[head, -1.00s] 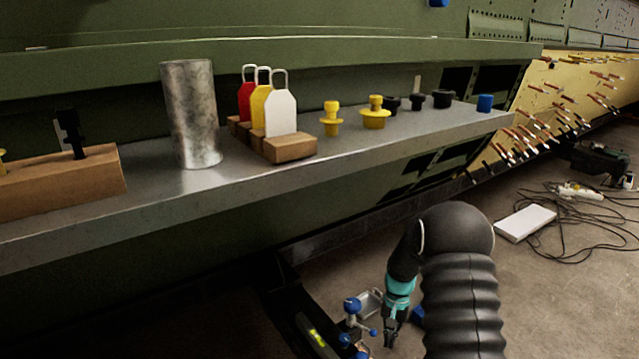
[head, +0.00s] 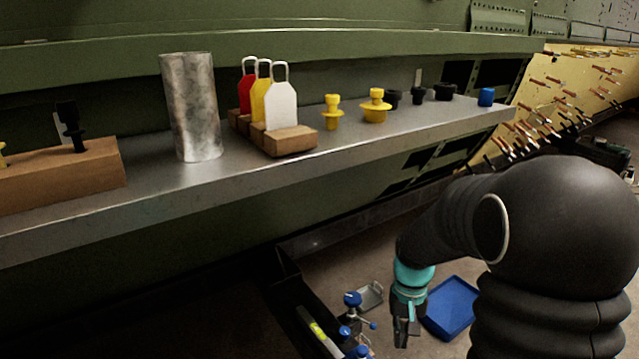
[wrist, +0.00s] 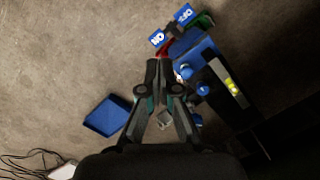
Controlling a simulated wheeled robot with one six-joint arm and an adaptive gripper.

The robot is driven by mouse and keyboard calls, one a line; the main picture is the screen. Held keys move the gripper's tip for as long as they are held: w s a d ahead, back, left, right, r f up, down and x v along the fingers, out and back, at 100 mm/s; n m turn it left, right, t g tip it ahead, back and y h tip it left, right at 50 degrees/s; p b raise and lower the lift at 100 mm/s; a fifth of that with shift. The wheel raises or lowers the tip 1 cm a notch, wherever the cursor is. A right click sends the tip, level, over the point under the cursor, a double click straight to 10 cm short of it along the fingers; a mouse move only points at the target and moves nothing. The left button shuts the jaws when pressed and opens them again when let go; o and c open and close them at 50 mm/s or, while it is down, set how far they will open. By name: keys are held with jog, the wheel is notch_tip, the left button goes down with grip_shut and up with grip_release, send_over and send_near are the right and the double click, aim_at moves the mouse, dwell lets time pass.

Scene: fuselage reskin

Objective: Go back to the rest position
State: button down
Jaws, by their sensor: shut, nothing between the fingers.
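My gripper (head: 403,335) hangs low at the bottom centre-right of the head view, below the shelf and left of a blue tray. Its teal band shows above the dark fingers. In the wrist view my gripper (wrist: 159,64) points down over the floor with its fingertips together and nothing between them. My black-sleeved arm fills the lower right of the head view.
A metal shelf (head: 250,172) holds a cylinder (head: 190,108), tags on a wooden block (head: 290,141) and several yellow and black plugs. Below are a blue tray (head: 452,308) and a dark bin (head: 290,290) of tools. Cables (wrist: 25,160) lie on the floor.

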jog(key=s+a+r+n+t, duration=0.1)
jog(key=s+r+t, duration=0.6)
jog(key=s+r, duration=1)
jog(key=shift+a+r, duration=0.45)
jog(key=shift+r, duration=0.25)
dwell(1.1)
